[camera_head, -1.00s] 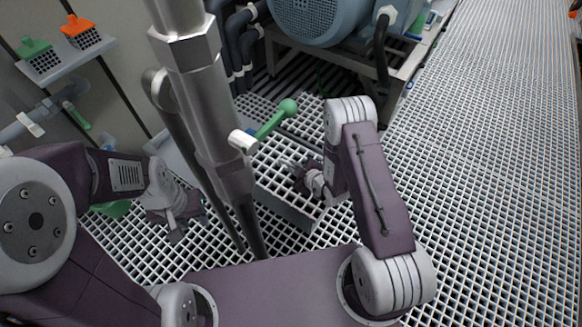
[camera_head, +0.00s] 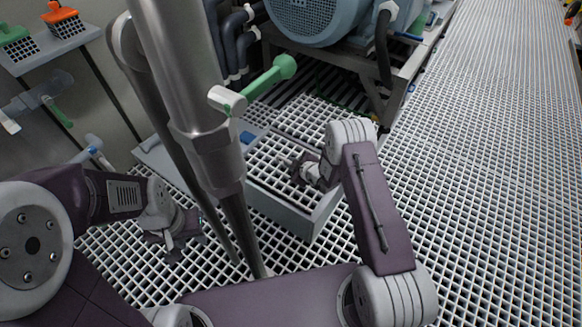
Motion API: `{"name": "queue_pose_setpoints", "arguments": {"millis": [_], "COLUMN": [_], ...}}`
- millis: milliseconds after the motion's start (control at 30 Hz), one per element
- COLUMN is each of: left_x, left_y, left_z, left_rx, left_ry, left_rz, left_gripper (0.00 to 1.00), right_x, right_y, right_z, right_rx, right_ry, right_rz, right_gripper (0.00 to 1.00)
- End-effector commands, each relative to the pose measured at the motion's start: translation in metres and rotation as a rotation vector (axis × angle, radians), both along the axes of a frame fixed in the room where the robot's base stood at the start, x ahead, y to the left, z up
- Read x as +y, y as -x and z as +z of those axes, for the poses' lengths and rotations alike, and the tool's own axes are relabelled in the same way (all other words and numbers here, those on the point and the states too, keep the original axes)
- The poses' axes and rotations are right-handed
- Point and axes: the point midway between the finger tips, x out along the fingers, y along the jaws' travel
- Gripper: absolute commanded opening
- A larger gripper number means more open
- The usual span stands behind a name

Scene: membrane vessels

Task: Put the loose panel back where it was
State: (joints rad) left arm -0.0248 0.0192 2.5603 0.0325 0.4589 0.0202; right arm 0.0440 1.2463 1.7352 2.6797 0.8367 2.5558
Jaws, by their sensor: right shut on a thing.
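The loose panel (camera_head: 283,194) is a grey-framed square of floor grating in front of the blue pump. Its near side shows a solid raised edge, and the steel column hides part of its left. My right gripper (camera_head: 296,168) is shut on the panel's grating near its right side. A dark slotted gap (camera_head: 292,73) shows beyond the panel, below the pump frame; whether the panel overlaps it is unclear. My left gripper (camera_head: 172,243) is low over the grating at the left, apart from the panel. Its fingers are too small and dark to tell their opening.
A steel column (camera_head: 190,90) with a green-handled valve (camera_head: 270,76) stands close in front of the panel. The blue pump (camera_head: 305,18) and its frame are behind. A shelf (camera_head: 55,45) with green and orange items is at left. Open grating floor (camera_head: 490,170) lies at right.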

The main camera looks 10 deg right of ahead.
Motion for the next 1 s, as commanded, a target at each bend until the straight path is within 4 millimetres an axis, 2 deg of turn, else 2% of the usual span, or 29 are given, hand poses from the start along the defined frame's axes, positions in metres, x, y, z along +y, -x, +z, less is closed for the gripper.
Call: {"name": "queue_pose_setpoints", "arguments": {"millis": [100,333,367,400,433,667,767,867,1000], "left_x": [0.000,0.000,0.000,0.000,0.000,0.000,0.000,0.000,0.000], "left_y": [0.000,0.000,0.000,0.000,0.000,0.000,0.000,0.000,0.000], "left_z": [0.003,-0.001,0.000,0.000,0.000,0.000,0.004,0.022,0.051], "left_rx": [-0.001,-0.001,-0.001,-0.001,-0.001,-0.001,-0.001,-0.001,-0.001], "left_ry": [0.000,0.000,0.000,0.000,0.000,0.000,0.000,0.000,0.000], "left_rz": [0.000,0.000,0.000,0.000,0.000,0.000,0.000,0.000,0.000], "left_gripper": [0.36,0.36,0.36,0.36,0.36,0.36,0.36,0.36,0.36], "right_x": [0.000,0.000,0.000,0.000,0.000,0.000,0.000,-0.005,-0.016], "right_y": [-0.002,-0.002,-0.001,-0.001,0.000,0.000,-0.001,0.012,0.041], "right_z": [0.006,0.000,-0.001,0.000,0.000,0.000,0.006,0.019,0.043], "right_rx": [-0.009,-0.008,-0.003,-0.003,-0.003,-0.003,-0.003,0.001,0.003], "right_ry": [-0.001,-0.001,0.000,0.000,0.000,0.000,0.000,0.000,-0.001], "right_rz": [0.000,0.001,0.000,0.000,0.000,0.000,0.000,-0.001,-0.003], "right_gripper": [0.00,0.00,0.21,0.32,0.34,0.34,0.34,0.34,0.34]}}
